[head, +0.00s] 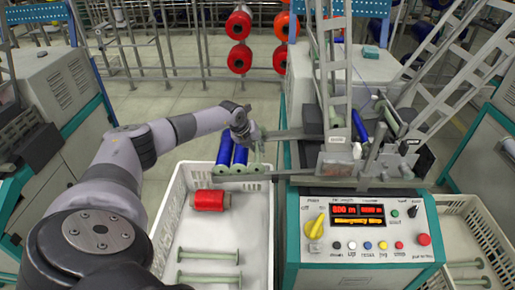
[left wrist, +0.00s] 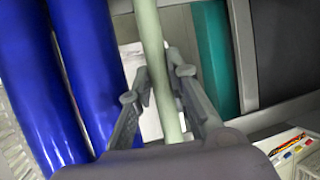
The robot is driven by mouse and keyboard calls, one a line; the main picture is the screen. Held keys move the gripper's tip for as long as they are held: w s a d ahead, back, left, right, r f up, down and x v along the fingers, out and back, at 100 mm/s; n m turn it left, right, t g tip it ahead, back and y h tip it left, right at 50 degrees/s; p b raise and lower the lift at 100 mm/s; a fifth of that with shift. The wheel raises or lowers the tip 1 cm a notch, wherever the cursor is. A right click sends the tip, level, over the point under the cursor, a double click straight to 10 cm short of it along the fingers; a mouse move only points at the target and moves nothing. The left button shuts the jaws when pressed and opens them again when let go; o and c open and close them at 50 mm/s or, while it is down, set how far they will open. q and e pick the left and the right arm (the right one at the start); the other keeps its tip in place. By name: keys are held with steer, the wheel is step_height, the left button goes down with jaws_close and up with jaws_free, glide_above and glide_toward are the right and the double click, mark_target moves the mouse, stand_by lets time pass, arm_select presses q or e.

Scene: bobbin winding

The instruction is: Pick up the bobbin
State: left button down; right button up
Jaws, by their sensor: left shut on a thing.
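My left gripper (head: 252,137) is above the far end of the white crate (head: 160,222). It is shut on a slim pale green bobbin, which shows clearly between the two fingers in the left wrist view (left wrist: 152,45). The gripper shows there too (left wrist: 158,95). In the head view the held bobbin is small and partly hidden by the gripper. Two more bare green bobbins (head: 208,256) (head: 208,278) lie in the near part of the crate. My right gripper is not in view.
A red wound bobbin (head: 208,200) lies in the crate. Blue wound bobbins (head: 222,150) are close left of the gripper. The winding machine, with its control panel (head: 362,230), stands right of the crate. Another crate (head: 480,225) is at the far right.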

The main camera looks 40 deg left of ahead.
arm_select(q)
step_height(320, 180, up, 20)
stand_by(0.6)
stand_by(0.8)
